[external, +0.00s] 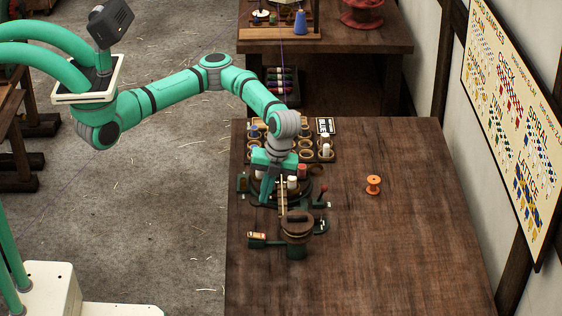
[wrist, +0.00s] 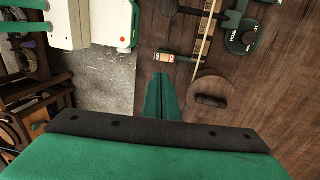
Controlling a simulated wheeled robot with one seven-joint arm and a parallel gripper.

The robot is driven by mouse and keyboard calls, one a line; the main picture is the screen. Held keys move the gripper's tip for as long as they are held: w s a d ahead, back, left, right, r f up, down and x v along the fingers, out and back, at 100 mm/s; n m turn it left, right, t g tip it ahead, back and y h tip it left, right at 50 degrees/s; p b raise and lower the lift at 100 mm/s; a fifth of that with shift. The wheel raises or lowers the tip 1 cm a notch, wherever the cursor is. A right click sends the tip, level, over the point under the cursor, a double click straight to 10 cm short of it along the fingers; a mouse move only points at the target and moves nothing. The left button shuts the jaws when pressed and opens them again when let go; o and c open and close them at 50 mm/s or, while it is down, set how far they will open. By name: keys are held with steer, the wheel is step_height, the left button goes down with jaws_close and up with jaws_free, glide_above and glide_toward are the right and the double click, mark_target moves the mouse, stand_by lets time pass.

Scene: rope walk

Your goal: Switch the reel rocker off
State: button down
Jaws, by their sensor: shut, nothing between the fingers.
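My gripper (external: 265,201) points down over the machine's left part, behind the rocker in the external view. Its green fingers (wrist: 161,76) are together and empty. I cannot tell whether they touch anything.
A round brown wooden lid with a handle (external: 298,224) stands right of the rocker. An orange spool (external: 373,184) stands alone on the table (external: 410,250), whose right side is largely clear.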

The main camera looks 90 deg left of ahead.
mark_target(255, 236)
steer(key=shift+f, duration=0.1)
steer(key=x, duration=1.3)
steer(key=shift+s+f, duration=0.1)
steer(key=shift+f, duration=0.25)
steer(key=shift+s, duration=0.1)
steer(key=shift+s+f+t, duration=0.7)
steer(key=shift+s+t, duration=0.2)
steer(key=shift+t, duration=0.5)
steer(key=shift+w, duration=0.85)
steer(key=shift+r, duration=0.1)
step_height(255, 236, up, 15)
steer(key=s, duration=0.1)
